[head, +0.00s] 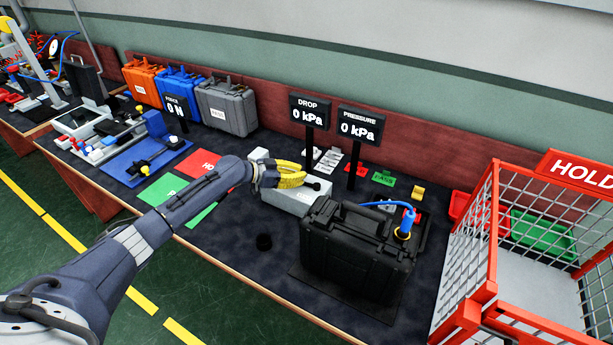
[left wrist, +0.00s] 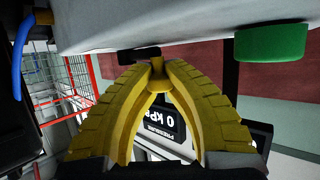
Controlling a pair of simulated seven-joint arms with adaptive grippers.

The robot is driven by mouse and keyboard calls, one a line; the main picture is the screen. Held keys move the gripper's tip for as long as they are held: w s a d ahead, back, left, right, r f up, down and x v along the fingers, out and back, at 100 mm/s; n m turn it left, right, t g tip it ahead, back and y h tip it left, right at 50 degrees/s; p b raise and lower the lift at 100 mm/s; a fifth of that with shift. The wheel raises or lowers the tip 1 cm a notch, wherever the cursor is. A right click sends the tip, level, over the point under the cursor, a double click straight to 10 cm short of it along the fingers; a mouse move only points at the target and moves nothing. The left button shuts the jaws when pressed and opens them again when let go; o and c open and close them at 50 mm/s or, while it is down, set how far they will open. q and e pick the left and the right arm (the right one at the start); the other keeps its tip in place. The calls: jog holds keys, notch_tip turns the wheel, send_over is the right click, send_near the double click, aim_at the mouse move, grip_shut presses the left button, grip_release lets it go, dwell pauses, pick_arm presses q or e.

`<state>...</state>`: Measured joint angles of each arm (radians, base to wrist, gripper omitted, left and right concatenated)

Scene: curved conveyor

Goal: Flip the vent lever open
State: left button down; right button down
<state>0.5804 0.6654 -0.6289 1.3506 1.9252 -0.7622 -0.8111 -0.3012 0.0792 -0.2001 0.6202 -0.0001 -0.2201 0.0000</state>
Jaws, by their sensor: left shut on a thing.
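My left gripper (head: 301,177) reaches over the light grey box (head: 291,201) behind the black case. In the left wrist view its two yellow fingers (left wrist: 157,68) meet at the tips, shut on a small yellow piece that looks like the vent lever (left wrist: 157,80). A dark bar (left wrist: 138,55) lies beside the fingertips against the grey box. In the head view the fingers hide the lever, so its angle cannot be told. My right gripper is not in view.
DROP (head: 308,112) and PRESSURE (head: 358,126) displays stand behind, both reading 0 kPa. A green knob (left wrist: 270,42) is beside the gripper. The red HOLD cage (head: 487,240) stands right.

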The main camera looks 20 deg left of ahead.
pick_arm(q)
jog(key=shift+w+r, duration=0.3)
jog(key=shift+r, duration=0.4)
jog(key=c, duration=1.7)
grip_release()
jog(key=o, duration=0.4)
jog(key=shift+s+f, duration=0.1)
jog(key=shift+f, duration=0.1)
jog(key=shift+o, duration=0.6)
jog(key=shift+s+f, duration=0.1)
jog(key=shift+f, duration=0.05)
jog(key=v, duration=0.6)
jog(key=shift+s+a, duration=0.2)
jog(key=shift+a, duration=0.1)
jog(key=shift+s+a+r, duration=0.2)
jog(key=shift+r, duration=0.05)
